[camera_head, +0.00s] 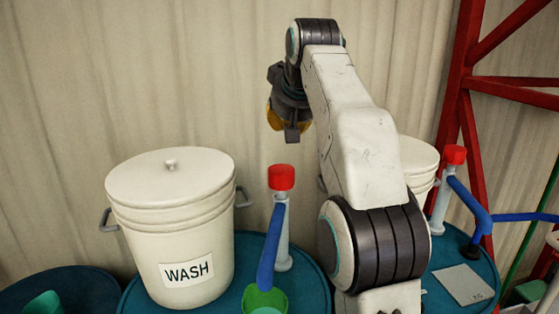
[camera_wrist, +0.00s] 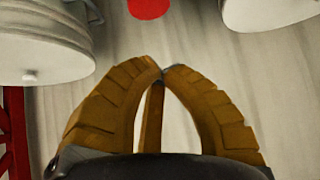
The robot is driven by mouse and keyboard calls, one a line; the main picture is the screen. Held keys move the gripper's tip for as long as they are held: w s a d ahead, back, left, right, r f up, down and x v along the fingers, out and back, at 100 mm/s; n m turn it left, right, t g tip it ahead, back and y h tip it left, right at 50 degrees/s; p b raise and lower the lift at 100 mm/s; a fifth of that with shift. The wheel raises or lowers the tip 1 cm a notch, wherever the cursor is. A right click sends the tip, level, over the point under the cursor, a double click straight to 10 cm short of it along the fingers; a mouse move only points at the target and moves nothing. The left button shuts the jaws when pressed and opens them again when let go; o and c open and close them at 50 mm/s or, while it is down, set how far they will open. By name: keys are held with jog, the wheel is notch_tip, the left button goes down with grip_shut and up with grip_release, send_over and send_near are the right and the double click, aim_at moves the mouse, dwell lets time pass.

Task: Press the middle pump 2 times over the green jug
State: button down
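The middle pump has a red cap (camera_head: 281,177) on a pale upright column. A blue spout (camera_head: 270,248) slants down from it to a green jug (camera_head: 265,300) at the bottom edge. My gripper (camera_head: 291,135) hangs pointing down, above the red cap and apart from it. In the wrist view, the yellow-brown fingers (camera_wrist: 162,71) meet at their tips with nothing held. A red cap (camera_wrist: 150,6) shows at the top edge there, ahead of the fingertips; the jug is not in the wrist view.
A white lidded bucket marked WASH (camera_head: 170,230) stands left of the pump on a blue drum (camera_head: 140,296). On the right, partly behind my arm, are another white bucket (camera_head: 418,158) and another red-capped pump (camera_head: 455,155). Red framework (camera_head: 462,95) rises at the right.

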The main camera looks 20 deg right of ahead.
jog(key=shift+f, duration=0.1)
send_over(281, 172)
jog(key=w, duration=0.2)
notch_tip(281, 172, down, 7)
jog(key=shift+s+d+f, duration=0.1)
jog(key=shift+s, duration=0.05)
jog(key=shift+s+f, duration=0.15)
jog(key=shift+f, duration=0.8)
jog(key=shift+f+p, duration=0.35)
jog(key=shift+f, duration=0.45)
jog(key=shift+f, duration=0.1)
jog(key=shift+f+b, duration=1.1)
jog(key=shift+f, duration=0.85)
